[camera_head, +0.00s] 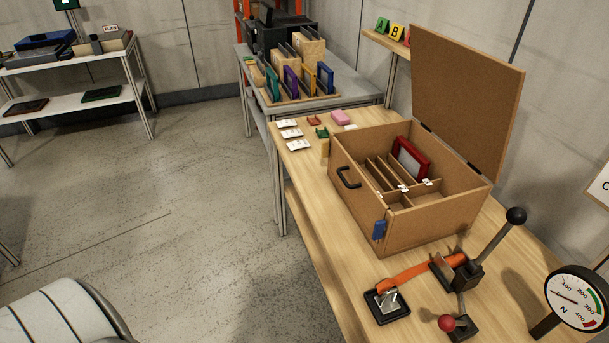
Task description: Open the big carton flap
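A brown carton (430,228) stands on the wooden workbench at right. Its big flap (467,95) stands raised, hinged along the far right rim and leaning back a little, so the inside is in view. Inside are thin brown dividers (380,173) and a red-framed panel (411,158) standing upright in the back part. A black handle (347,178) and a blue latch piece (379,230) sit on the carton's front left side. Neither of my grippers is in view.
An orange strap (418,272) with a black lever (492,244) and a buckle plate (387,304) lies in front of the carton. A dial gauge (575,298) stands at lower right. Small cards and blocks lie behind the carton.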

